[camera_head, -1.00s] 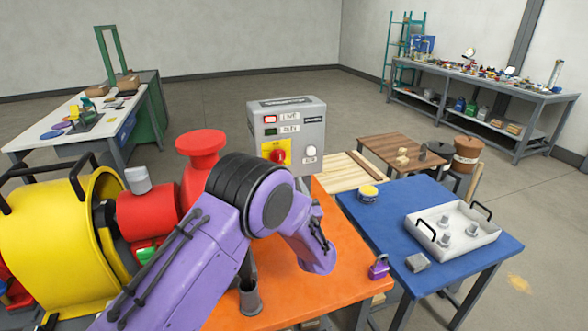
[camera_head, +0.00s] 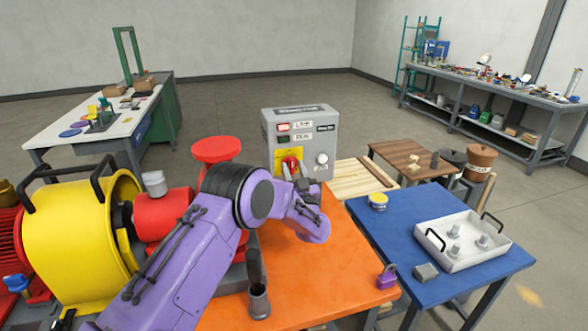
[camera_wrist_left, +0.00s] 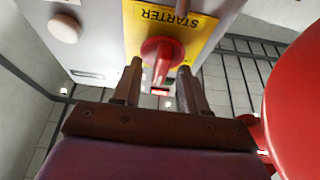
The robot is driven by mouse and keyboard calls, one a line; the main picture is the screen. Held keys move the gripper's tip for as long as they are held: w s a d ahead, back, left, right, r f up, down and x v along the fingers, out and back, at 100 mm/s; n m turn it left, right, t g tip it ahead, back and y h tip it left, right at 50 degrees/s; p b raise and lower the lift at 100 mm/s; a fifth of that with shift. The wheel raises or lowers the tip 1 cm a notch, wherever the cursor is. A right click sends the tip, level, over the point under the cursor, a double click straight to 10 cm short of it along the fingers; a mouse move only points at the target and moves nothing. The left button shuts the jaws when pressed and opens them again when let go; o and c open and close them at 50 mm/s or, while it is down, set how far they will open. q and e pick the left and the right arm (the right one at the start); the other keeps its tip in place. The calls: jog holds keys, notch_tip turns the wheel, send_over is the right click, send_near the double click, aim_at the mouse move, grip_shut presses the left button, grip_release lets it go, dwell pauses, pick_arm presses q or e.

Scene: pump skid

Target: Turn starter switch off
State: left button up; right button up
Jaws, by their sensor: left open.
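The grey starter box (camera_head: 328,128) stands at the back of the orange bench in the head view. Its red rotary switch (camera_head: 290,162) sits on a yellow plate; the wrist view shows the switch (camera_wrist_left: 161,46) with its grip bar and the plate (camera_wrist_left: 188,28) marked STARTER. My left gripper (camera_head: 297,178) is in front of the switch, with its fingers partly covering the plate. In the left wrist view the left gripper (camera_wrist_left: 160,68) is open, one finger on each side of the switch's bar. Contact cannot be told. My right gripper is not in view.
A white knob (camera_head: 322,158) is beside the switch on the box. Red pump parts (camera_head: 217,150) and a yellow guard (camera_head: 85,230) stand left. A purple padlock (camera_head: 387,278) lies on the orange bench's right edge. The blue table (camera_head: 385,232) holds a white tray (camera_head: 470,262).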

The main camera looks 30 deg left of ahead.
pick_arm(q)
grip_shut()
jog(key=shift+f+n+b, duration=0.15)
jog(key=shift+n+b, duration=0.35)
jog(key=shift+b, duration=0.15)
jog(key=n+g+b, duration=0.2)
jog(key=n+b, duration=0.1)
jog(key=n, duration=0.1)
jog(key=n+g+y+b, duration=0.1)
jog(key=n+g+b, duration=0.1)
jog(key=n+b, duration=0.1)
jog(key=n+g+y+b, duration=0.1)
jog(key=n+b, duration=0.2)
jog(key=n, duration=0.1)
jog(key=shift+f+n+g+b, duration=0.1)
jog(key=shift+n+g+b, duration=0.25)
jog(key=shift+n+g, duration=0.05)
jog(key=n+g+b, duration=0.1)
jog(key=n, duration=0.1)
jog(key=n+b, duration=0.2)
jog(key=n, duration=0.1)
jog(key=shift+g+h, duration=0.4)
jog(key=shift+r+n+g+h+b, duration=0.15)
jog(key=shift+n+g+h+b, duration=0.15)
jog(key=shift+n+b, duration=0.6)
jog(key=shift+r+n+g+h+b, duration=0.1)
jog(key=shift+n+g+h+b, duration=0.25)
jog(key=shift+n, duration=1.05)
